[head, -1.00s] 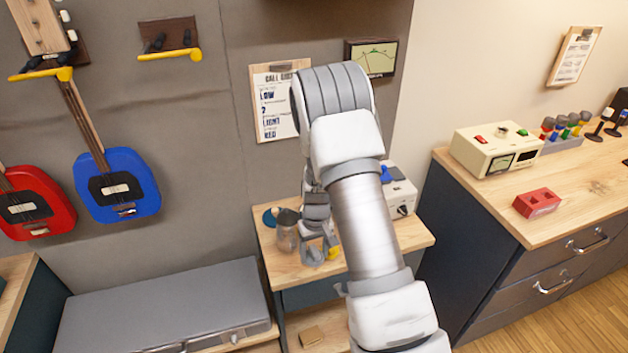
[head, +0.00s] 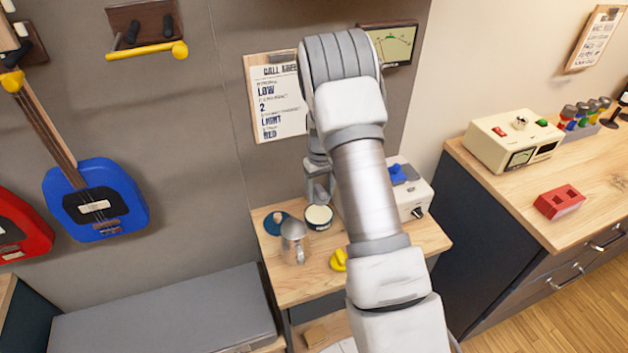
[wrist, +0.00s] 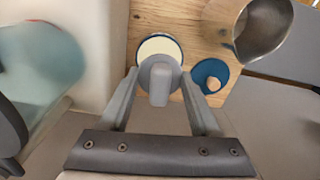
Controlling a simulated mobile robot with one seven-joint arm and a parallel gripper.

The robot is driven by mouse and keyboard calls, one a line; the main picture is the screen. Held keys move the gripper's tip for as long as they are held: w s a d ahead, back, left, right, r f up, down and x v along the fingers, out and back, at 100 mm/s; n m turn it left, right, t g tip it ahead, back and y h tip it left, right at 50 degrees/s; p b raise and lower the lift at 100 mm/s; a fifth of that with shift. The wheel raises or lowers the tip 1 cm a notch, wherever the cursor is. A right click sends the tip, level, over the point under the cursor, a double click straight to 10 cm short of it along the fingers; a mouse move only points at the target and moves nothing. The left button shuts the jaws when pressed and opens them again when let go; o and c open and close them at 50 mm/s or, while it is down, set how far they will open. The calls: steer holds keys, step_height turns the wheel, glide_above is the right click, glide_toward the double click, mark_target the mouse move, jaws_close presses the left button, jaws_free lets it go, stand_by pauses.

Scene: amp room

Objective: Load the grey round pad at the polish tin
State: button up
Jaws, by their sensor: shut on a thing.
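The polish tin (head: 318,217) is open on the small wooden table, dark-rimmed with a cream surface. In the wrist view the tin (wrist: 160,42) lies just beyond my fingertips. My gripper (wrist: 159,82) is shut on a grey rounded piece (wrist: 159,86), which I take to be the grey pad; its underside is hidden. In the head view my gripper (head: 318,190) appears above the tin's back edge. The grey piece overlaps the tin's near edge in the wrist view; I cannot tell whether they touch.
A metal mug (head: 294,243) stands in front of the tin. A blue disc with a wooden knob (wrist: 210,76) lies beside it. A yellow object (head: 339,261) is near the table's front, and a white box with a blue part (head: 413,192) stands to the right. The wall is close behind.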

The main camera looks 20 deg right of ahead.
mark_target(319, 215)
steer(key=shift+w+f, duration=0.15)
steer(key=shift+w, duration=0.25)
steer(key=shift+f+b, duration=1.25)
steer(key=shift+f, duration=1.6)
steer(key=shift+s+f+b, duration=0.1)
steer(key=shift+f+b, duration=0.5)
steer(key=shift+b, duration=0.1)
steer(key=shift+r, duration=0.1)
steer(key=shift+r+p, duration=1.7)
steer(key=shift+r, duration=1.8)
steer(key=shift+a, duration=0.1)
